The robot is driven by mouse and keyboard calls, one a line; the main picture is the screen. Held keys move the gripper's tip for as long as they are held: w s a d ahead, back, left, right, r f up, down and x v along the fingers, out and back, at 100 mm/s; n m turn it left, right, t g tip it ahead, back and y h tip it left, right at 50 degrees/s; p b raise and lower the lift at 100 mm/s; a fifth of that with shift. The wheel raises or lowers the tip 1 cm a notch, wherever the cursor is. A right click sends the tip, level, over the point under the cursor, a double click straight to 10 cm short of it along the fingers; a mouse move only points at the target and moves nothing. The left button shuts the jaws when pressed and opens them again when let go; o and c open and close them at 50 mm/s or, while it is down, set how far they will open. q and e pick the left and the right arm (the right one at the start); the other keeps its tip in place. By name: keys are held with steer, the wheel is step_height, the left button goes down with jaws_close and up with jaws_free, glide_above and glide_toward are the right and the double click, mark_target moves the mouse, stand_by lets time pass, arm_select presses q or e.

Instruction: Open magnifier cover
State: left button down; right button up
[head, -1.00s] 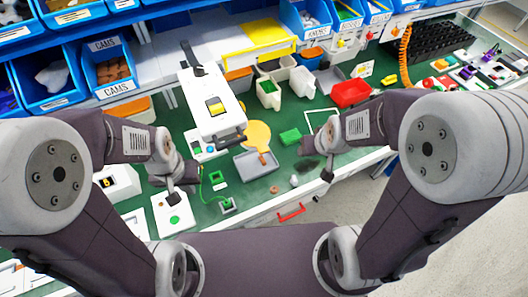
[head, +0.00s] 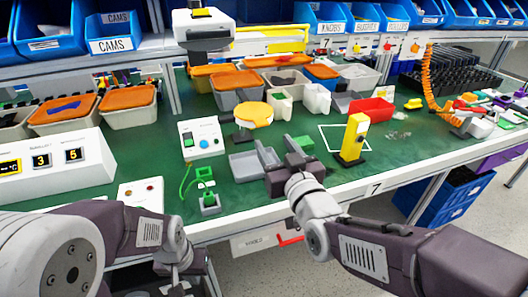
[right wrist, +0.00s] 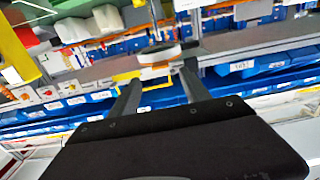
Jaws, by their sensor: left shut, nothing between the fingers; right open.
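The magnifier (head: 254,115), with a round orange-yellow cover on top and a dark stand below, stands on the green bench mat near the middle of the head view. The cover lies flat over it; the lens is not visible. My right gripper (head: 280,150) is open and empty, in front and slightly right of the magnifier, apart from it. Its two fingers (right wrist: 157,92) also show in the right wrist view, with nothing between them. My left gripper (head: 172,269) is shut and empty at the bench's front edge, low on the left and partly hidden by its arm.
A grey tray (head: 250,165) lies just left of my right gripper. A white switch box (head: 202,138) stands left of the magnifier, and a yellow block on a black base (head: 353,140) stands to the right. Bins line the back. A green-cabled device (head: 208,202) sits near the front edge.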

mark_target(263, 126)
steer(key=x, duration=0.8)
steer(key=shift+w+r, duration=0.1)
steer(key=shift+w, duration=0.25)
jaws_close()
stand_by(1.0)
